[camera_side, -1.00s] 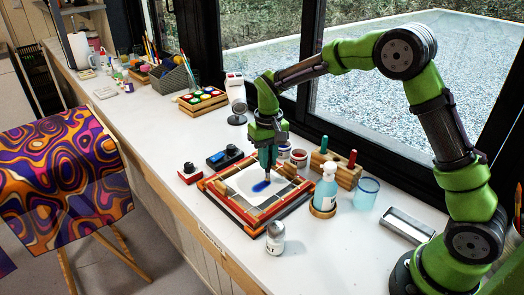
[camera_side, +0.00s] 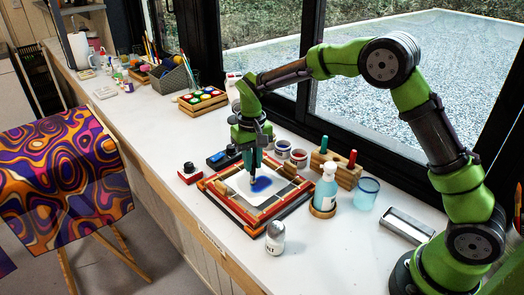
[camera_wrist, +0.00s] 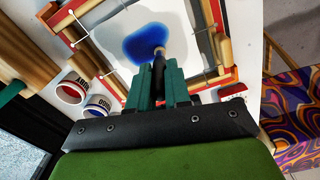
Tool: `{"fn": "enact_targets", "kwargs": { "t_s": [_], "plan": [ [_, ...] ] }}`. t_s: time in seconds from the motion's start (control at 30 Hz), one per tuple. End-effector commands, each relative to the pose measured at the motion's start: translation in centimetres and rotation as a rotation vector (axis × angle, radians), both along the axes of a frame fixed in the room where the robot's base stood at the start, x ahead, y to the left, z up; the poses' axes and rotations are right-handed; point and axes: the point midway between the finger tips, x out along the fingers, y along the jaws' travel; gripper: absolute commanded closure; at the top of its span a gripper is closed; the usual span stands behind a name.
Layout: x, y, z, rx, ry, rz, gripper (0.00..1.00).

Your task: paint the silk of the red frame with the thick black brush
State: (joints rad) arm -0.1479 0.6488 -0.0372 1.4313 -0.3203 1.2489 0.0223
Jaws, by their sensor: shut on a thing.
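The red frame (camera_side: 232,213) lies flat on the white bench, with wooden bars inside its red edge. Its white silk (camera_side: 243,194) carries a rounded blue patch (camera_side: 263,184), deeper blue at one edge. The patch also shows in the wrist view (camera_wrist: 143,44). My gripper (camera_side: 251,164) is above the silk, its teal fingers shut on the thick black brush (camera_wrist: 158,62). The brush points down, its tip at or just above the patch's edge; exact contact cannot be told. The frame (camera_wrist: 58,22) is partly cut off in the wrist view.
Two paint cups (camera_side: 299,157) and a wooden block with upright handles (camera_side: 336,170) stand behind the frame. A small jar (camera_side: 275,238) stands in front.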

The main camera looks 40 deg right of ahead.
Motion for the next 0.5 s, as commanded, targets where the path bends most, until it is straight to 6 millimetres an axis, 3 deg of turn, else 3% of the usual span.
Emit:
{"fn": "enact_targets", "kwargs": {
  "t_s": [0.1, 0.5],
  "plan": [
    [0.0, 0.7, 0.0, 0.0, 0.0, 0.0, 1.0],
    [2.2, 0.3, 0.0, -0.001, 0.0, -0.003, 1.0]
  ]
}}
